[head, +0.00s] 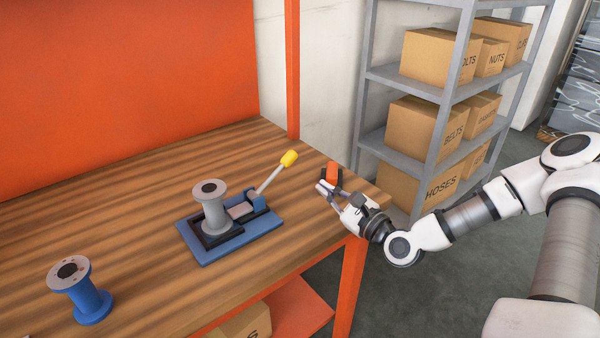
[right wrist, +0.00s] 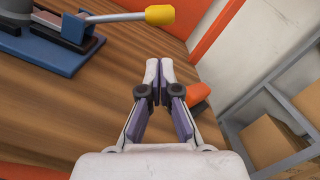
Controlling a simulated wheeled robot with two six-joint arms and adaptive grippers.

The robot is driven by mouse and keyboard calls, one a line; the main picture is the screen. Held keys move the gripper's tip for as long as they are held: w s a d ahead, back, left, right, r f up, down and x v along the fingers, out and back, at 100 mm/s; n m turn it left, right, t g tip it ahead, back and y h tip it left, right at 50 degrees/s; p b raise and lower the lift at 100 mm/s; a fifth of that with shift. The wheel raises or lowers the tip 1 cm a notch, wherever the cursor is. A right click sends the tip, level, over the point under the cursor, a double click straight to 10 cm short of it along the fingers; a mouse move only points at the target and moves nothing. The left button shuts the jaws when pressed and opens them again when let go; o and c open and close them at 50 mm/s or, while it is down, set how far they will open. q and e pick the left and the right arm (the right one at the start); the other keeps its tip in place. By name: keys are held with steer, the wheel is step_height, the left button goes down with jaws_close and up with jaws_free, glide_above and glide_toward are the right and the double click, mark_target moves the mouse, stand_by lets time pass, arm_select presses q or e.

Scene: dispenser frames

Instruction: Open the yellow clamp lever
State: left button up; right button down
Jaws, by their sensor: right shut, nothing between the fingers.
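The clamp lever (head: 272,175) is a grey rod with a yellow grip (head: 289,158). It rises at a slant up and to the right from the clamp on a blue base plate (head: 240,247). A grey spool (head: 213,212) stands upright on that plate. In the right wrist view the yellow grip (right wrist: 160,15) is at the top, beyond the fingertips. My right gripper (head: 322,188) is shut and empty, over the table's right end, to the right of the lever and apart from it. It also shows in the right wrist view (right wrist: 159,68). My left gripper is out of view.
An orange and black object (head: 332,172) is just behind my right gripper. A blue spool (head: 82,291) stands at the front left. An orange post (head: 292,70) rises behind the table (head: 130,190). A grey shelf (head: 390,75) with labelled boxes stands at right.

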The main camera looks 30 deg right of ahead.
mark_target(273, 175)
steer(key=w, duration=0.2)
steer(key=w+b, duration=0.1)
steer(key=w, duration=0.2)
steer(key=w+a, duration=0.1)
steer(key=w, duration=0.2)
steer(key=shift+a+r+b, duration=0.1)
steer(key=shift+r+b, duration=0.2)
steer(key=shift+b, duration=0.1)
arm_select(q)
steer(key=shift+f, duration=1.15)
arm_select(e)
steer(key=shift+w+r, duration=0.1)
steer(key=shift+w, duration=0.25)
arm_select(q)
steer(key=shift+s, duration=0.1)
arm_select(e)
steer(key=shift+w, duration=0.1)
